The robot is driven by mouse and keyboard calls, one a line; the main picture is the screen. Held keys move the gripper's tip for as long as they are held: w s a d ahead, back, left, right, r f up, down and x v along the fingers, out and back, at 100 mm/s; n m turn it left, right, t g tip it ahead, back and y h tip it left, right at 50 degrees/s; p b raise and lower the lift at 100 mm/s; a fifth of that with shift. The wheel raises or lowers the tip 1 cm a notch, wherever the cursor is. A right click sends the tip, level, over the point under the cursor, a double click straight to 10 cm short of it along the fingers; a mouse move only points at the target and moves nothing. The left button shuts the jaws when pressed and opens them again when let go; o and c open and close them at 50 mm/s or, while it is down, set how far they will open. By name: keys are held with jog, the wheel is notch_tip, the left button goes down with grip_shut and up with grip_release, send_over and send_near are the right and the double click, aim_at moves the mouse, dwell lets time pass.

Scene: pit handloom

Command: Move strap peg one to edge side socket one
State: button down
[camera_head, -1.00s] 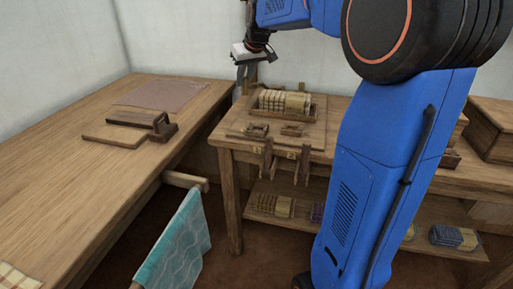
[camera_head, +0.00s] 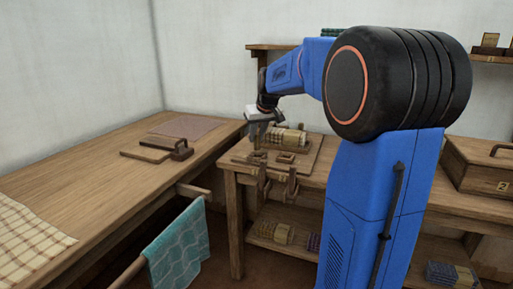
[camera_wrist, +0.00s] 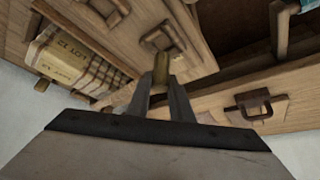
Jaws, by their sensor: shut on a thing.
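My gripper (camera_wrist: 161,92) points down, its two fingers closed on a small brownish-yellow peg (camera_wrist: 160,66), which I take to be strap peg one. In the head view my gripper (camera_head: 257,138) is low over the left part of the wooden board on the corner table. The peg is too small to make out there. Small wooden blocks (camera_head: 284,158) sit on the board. Two wooden bracket pieces (camera_head: 291,186) hang at the table's front edge. I cannot tell which part is edge side socket one, or whether the peg touches wood.
A handled wooden tool (camera_head: 181,149) lies on the long left table (camera_head: 110,178). A teal cloth (camera_head: 178,245) hangs on a rail in front. A lower shelf holds more bundles (camera_head: 272,232).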

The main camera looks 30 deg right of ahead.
aim_at(258, 140)
jog(key=shift+f, duration=2.05)
jog(key=shift+f, duration=0.1)
jog(key=c, duration=1.6)
grip_release()
jog(key=shift+s+r, duration=0.15)
jog(key=shift+r, duration=0.3)
jog(key=d+v, duration=0.1)
jog(key=v, duration=1)
jog(key=s+a+f, duration=0.3)
jog(key=s+a, duration=0.4)
jog(key=s, duration=0.2)
jog(key=s+a+f, duration=0.3)
jog(key=s+a, duration=0.3)
jog(key=s, duration=0.2)
jog(key=shift+n+g+y, duration=0.4)
jog(key=shift+n+g, duration=0.2)
jog(key=shift+n, duration=0.1)
jog(key=s+a+f, duration=0.2)
jog(key=s+f, duration=0.2)
jog(key=s, duration=0.1)
jog(key=s+a+f, duration=0.1)
jog(key=s+f, duration=0.3)
jog(key=s, duration=0.2)
jog(key=s+a+f, duration=0.2)
jog(key=s+f, duration=0.1)
jog(key=s, duration=0.3)
jog(key=shift+a+f, duration=0.4)
